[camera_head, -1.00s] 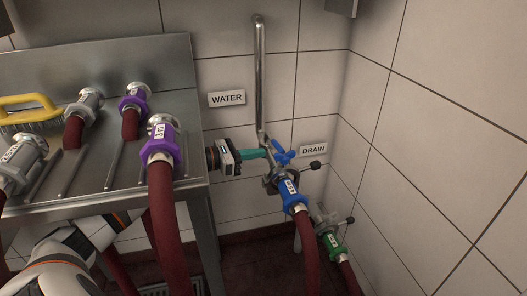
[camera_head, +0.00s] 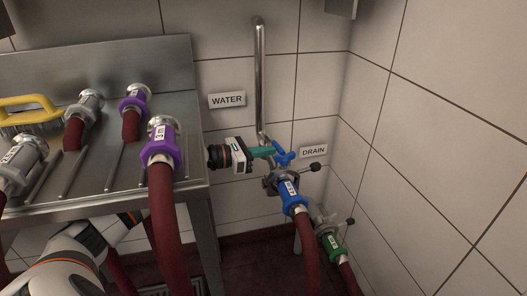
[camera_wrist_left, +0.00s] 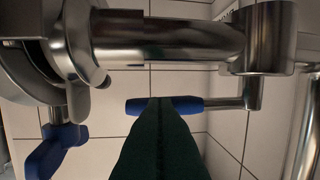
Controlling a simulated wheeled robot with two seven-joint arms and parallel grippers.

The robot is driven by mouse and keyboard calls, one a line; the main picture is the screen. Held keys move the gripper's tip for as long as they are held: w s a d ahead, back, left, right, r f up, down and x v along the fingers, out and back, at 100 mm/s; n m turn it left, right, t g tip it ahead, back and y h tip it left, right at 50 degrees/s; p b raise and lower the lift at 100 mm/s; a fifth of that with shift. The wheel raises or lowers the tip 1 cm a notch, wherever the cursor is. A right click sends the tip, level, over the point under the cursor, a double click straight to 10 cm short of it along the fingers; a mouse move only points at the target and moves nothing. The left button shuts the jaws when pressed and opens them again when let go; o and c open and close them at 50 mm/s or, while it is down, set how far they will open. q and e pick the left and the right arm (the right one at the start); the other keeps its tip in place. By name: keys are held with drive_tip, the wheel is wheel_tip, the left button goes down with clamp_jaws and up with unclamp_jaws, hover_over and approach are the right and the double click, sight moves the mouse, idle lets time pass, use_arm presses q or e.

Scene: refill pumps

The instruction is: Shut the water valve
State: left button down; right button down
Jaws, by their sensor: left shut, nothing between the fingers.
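The water valve's blue handle (camera_head: 284,156) sits at the foot of the steel pipe, above the blue hose coupling (camera_head: 289,191). In the left wrist view a blue grip (camera_wrist_left: 184,105) lies level on a metal crank below a thick steel pipe. My left gripper (camera_head: 272,151) is shut and empty, its teal fingers pointing right at the blue handle. In the left wrist view the fingers (camera_wrist_left: 160,100) overlap the blue grip and hide part of it; I cannot tell whether they touch. My right gripper is not in view.
A WATER sign (camera_head: 227,100) and a DRAIN sign (camera_head: 314,151) are on the tiled wall. A green coupling (camera_head: 331,241) sits low right. A steel rack (camera_head: 85,190) with purple and grey hose couplings and a yellow brush (camera_head: 30,103) stands left. The right wall is bare.

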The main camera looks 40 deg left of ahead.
sight(281, 147)
use_arm(q)
drive_tip(key=shift+w+d, duration=0.1)
drive_tip(key=shift+d, duration=0.1)
drive_tip(key=shift+w+d, duration=0.45)
drive_tip(key=shift+d, duration=0.15)
drive_tip(key=shift+x, duration=1.2)
drive_tip(key=shift+d+r, duration=0.15)
drive_tip(key=shift+d, duration=0.05)
drive_tip(key=shift+s+a, duration=0.1)
